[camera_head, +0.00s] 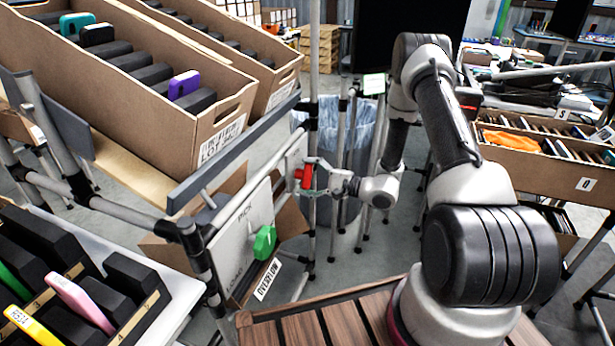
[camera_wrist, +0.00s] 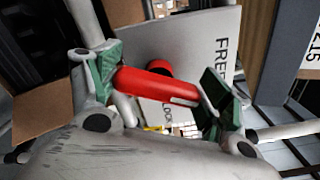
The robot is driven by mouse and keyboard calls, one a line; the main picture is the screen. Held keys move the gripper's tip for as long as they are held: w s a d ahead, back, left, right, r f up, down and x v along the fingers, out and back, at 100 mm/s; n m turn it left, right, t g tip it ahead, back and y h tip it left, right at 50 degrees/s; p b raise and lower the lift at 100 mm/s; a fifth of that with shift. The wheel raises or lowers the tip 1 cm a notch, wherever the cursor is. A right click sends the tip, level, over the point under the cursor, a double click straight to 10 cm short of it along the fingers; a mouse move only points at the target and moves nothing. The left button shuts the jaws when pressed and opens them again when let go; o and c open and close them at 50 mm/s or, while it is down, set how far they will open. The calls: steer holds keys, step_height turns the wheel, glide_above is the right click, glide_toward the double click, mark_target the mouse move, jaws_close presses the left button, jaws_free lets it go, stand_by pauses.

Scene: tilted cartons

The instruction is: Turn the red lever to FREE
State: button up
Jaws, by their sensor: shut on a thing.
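The red lever (camera_head: 307,177) sits on a white plate on the rack post in the head view. In the wrist view the red lever (camera_wrist: 148,84) lies across the jaws, its white-striped end towards the right finger. Its round hub shows behind it. My gripper (camera_wrist: 163,92) is shut on the lever, with a green-padded finger at each end. In the head view my gripper (camera_head: 316,180) reaches it from the right. The word FREE (camera_wrist: 222,60) is at the plate's right, and a partly hidden LOCK label (camera_wrist: 181,122) is lower down.
A green lever (camera_head: 264,242) is on a PICK/LOAD plate (camera_head: 236,250) below left. Tilted cartons (camera_head: 165,130) stand at the upper left. An OVERFLOW label (camera_head: 268,280) is below the plate. Rack tubes (camera_head: 313,90) stand close to my gripper. Another carton (camera_head: 540,172) is at right.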

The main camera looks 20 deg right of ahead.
steer(key=n, duration=0.5)
steer(key=shift+f, duration=0.15)
steer(key=shift+n, duration=0.3)
stand_by(0.3)
steer(key=o, duration=1)
steer(key=shift+s, duration=0.1)
steer(key=v, duration=1.2)
